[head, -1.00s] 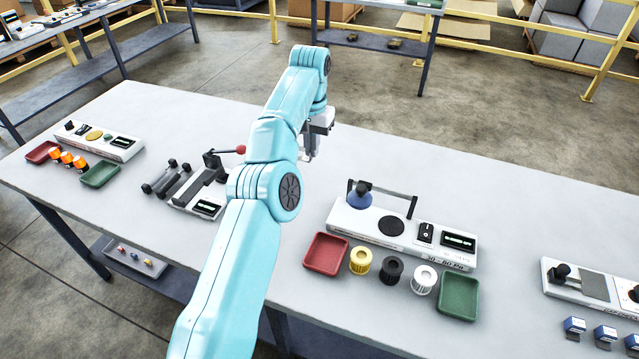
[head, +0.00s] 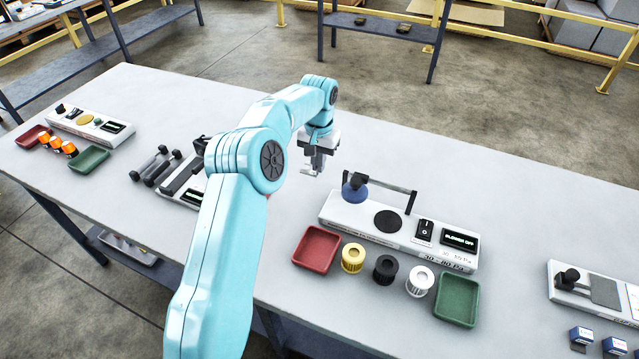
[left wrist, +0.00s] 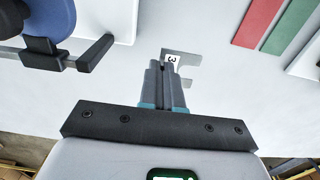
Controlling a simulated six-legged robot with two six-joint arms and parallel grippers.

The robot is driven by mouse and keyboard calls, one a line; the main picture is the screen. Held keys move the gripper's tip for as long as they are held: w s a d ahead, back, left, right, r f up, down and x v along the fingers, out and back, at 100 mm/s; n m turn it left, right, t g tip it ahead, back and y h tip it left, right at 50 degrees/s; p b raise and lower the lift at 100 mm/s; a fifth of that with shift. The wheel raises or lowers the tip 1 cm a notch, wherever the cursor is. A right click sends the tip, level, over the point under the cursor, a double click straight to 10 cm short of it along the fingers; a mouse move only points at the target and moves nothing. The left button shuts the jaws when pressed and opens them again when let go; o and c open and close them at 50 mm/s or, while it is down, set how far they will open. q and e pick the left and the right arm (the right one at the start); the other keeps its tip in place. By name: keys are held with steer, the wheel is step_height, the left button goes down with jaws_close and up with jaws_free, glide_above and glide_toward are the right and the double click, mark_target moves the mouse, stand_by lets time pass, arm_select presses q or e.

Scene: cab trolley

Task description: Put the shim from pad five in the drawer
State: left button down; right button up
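My left gripper (head: 314,166) hangs over the table just left of the blue-domed station, its fingers close together. In the left wrist view the fingers (left wrist: 167,92) are shut on a thin grey notched shim (left wrist: 186,62). Its small white label seems to read 3, seen at an angle. The shim also shows in the head view as a small pale piece (head: 309,171) below the fingers. I cannot make out pad five or a drawer. My left arm hides part of the table. My right gripper is not in view.
The white station with the blue dome (head: 354,190) and its raised bar stands close right of my gripper. In front are a red tray (head: 316,250), several spools and a green tray (head: 457,300). In the wrist view, red (left wrist: 258,20) and green (left wrist: 291,24) strips lie right.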

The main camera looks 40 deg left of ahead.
mark_target(320, 192)
arm_select(q)
steer(key=shift+d+f, duration=0.2)
steer(key=shift+f, duration=1.05)
steer(key=shift+f+p, duration=0.45)
steer(key=shift+f, duration=2)
steer(key=shift+f, duration=0.1)
steer(key=shift+f, duration=0.2)
steer(key=c, duration=1.3)
jaws_free()
steer(key=shift+r, duration=0.1)
steer(key=shift+c, duration=0.2)
